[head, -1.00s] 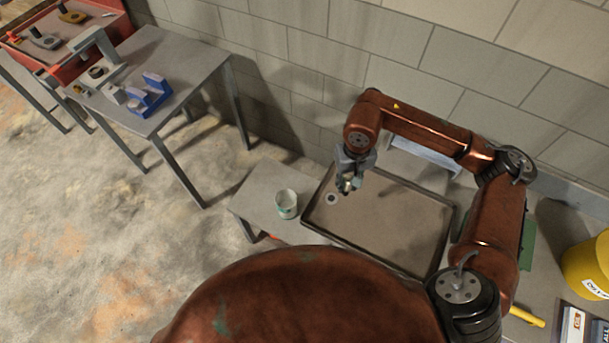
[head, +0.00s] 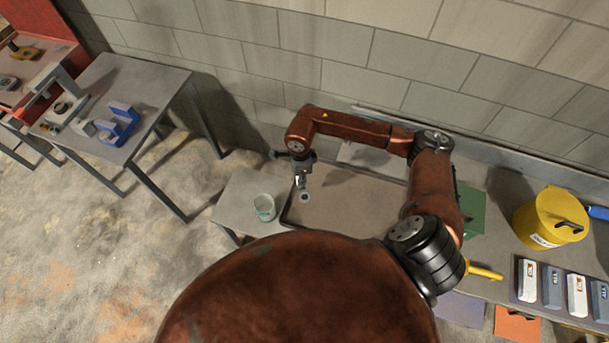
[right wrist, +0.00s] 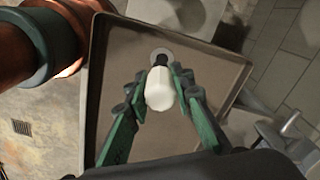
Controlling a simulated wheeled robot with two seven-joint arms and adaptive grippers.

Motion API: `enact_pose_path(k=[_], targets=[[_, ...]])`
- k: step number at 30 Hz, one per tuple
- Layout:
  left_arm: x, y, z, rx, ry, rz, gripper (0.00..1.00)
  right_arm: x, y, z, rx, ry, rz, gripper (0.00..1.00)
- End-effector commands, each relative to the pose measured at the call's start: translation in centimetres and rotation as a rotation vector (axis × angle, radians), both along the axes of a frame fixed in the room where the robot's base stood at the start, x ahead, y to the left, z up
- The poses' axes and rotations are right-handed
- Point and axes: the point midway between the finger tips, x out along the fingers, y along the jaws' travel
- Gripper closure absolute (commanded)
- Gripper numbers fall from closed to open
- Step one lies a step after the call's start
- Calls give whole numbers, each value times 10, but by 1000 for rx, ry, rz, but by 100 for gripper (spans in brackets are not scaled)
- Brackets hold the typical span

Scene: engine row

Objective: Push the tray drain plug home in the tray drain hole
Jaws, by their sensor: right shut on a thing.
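My right gripper (head: 301,184) is over the left part of the shallow brown tray (head: 345,205), close to the drain hole (head: 305,197). In the right wrist view, its green-sided fingers (right wrist: 159,88) are shut on the tray drain plug (right wrist: 159,95), which has a white rounded body and a dark end. The dark end points at the pale ring of the drain hole (right wrist: 163,53) and overlaps it in the picture. The plug partly covers the hole, so I cannot tell whether its tip is above or inside it. My left gripper is not in view.
A pale cup (head: 264,208) stands left of the tray. A yellow bucket (head: 550,216) and several boxes are on the right of the bench. A separate table (head: 125,85) with a blue block stands at the left. A block wall is behind the tray.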

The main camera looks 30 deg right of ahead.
Motion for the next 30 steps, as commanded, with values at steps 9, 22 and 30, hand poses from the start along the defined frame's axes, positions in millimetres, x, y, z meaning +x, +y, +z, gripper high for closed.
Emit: enact_pose_path(k=[9,22,30], targets=[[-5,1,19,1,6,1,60,-5,-14,-15,-12,6,-351,100],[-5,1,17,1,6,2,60,-4,-14,-16,-12,5,-358,100],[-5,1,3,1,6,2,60,-4,-14,-27,-12,5,-357,100]])
